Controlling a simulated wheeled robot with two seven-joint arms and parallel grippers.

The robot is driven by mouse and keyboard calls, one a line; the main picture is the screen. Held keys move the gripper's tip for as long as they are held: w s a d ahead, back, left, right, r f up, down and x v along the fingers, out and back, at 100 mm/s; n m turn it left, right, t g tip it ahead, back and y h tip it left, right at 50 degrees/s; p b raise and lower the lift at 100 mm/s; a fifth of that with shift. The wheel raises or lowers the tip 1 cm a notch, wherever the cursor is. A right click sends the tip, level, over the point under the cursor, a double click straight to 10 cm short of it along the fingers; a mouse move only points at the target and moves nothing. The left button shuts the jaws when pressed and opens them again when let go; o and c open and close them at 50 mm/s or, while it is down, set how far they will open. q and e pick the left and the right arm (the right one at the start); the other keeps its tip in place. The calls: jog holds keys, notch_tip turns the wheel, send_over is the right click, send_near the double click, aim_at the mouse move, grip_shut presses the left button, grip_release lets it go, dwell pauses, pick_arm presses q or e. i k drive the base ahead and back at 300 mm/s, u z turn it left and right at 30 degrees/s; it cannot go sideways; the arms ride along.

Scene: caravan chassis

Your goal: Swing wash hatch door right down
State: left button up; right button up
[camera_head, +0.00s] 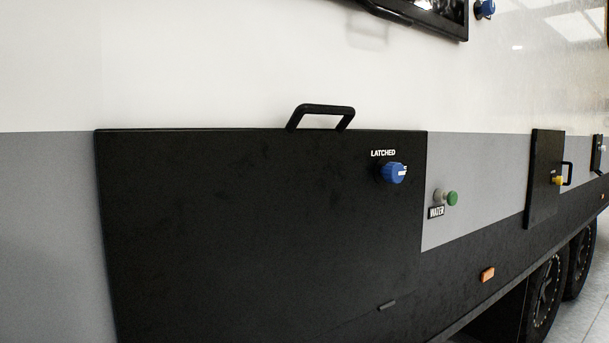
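A large black hatch door (255,235) fills the left and middle of the head view. It stands upright against the caravan's side and looks closed. A black loop handle (321,110) sticks up at its top edge. A blue knob (393,173) sits near its upper right corner, under white lettering that reads LATCHED. No lettering on the door says whether it is the wash hatch. Neither of my grippers is in view. The door's lower edge runs out of the picture.
Right of the door are a green button (452,198) and a WATER label (436,212). An orange marker (487,274) and wheels (546,298) are lower right. A dark-framed window (425,15) is above.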

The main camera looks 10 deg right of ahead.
aim_at(291, 233)
jog(key=u, duration=0.5)
jog(key=k, duration=0.9)
jog(key=z, duration=0.75)
jog(key=i, duration=1.1)
jog(key=u, duration=0.4)
